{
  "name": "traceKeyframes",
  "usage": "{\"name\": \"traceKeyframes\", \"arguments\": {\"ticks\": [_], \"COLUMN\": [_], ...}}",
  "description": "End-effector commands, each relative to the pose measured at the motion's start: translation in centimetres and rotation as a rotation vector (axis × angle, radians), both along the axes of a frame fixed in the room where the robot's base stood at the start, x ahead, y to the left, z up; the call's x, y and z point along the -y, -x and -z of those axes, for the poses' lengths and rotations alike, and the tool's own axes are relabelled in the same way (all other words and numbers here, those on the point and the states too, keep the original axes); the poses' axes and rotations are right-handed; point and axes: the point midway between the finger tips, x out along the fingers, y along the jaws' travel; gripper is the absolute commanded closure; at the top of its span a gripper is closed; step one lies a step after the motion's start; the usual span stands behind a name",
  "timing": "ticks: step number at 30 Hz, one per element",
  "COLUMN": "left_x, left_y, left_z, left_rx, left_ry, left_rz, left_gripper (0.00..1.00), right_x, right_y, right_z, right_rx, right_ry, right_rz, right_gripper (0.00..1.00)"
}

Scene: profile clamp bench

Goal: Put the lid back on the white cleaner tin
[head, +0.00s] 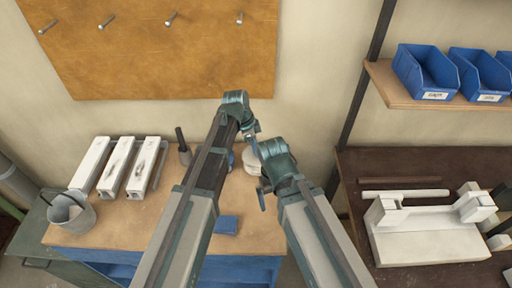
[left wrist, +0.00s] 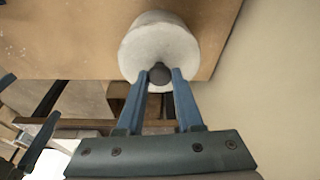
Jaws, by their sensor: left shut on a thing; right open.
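The white tin (head: 249,160) is on the wooden bench, partly hidden behind my grippers. In the left wrist view, a round white piece (left wrist: 160,40) with a dark knob (left wrist: 160,74) fills the space beyond my fingers. My left gripper (left wrist: 161,82) is shut on the dark knob, which looks like that of the lid. It also shows in the head view (head: 250,135), pointing down over the tin. Whether the lid rests on the tin or hangs above it, I cannot tell. My right gripper (head: 258,174) is open and empty close beside the tin, its fingers apart.
Three white profile pieces (head: 117,166) and a grey bucket (head: 71,212) are at the bench's left. A white clamp fixture (head: 428,232) is on the dark right bench.

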Motion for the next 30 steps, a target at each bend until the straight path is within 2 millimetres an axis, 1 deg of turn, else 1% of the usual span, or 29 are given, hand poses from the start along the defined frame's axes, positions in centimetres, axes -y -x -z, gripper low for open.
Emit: {"name": "traceKeyframes", "arguments": {"ticks": [24, 25, 29, 30], "left_x": [0.01, 0.01, 0.01, 0.01], "left_y": [0.00, 0.00, 0.00, 0.00], "left_z": [0.13, 0.13, 0.13, 0.13], "left_rx": [0.000, 0.000, 0.000, 0.000], "left_ry": [0.000, 0.000, 0.000, 0.000], "left_rz": [0.000, 0.000, 0.000, 0.000], "left_gripper": [1.00, 0.63, 0.39, 0.32], "right_x": [0.00, 0.00, 0.00, 0.00], "right_y": [0.00, 0.00, 0.00, 0.00], "right_z": [0.13, 0.13, 0.13, 0.13], "right_rx": [0.000, 0.000, 0.000, 0.000], "right_ry": [0.000, 0.000, 0.000, 0.000], "right_rz": [0.000, 0.000, 0.000, 0.000], "right_gripper": [0.00, 0.00, 0.00, 0.00]}}
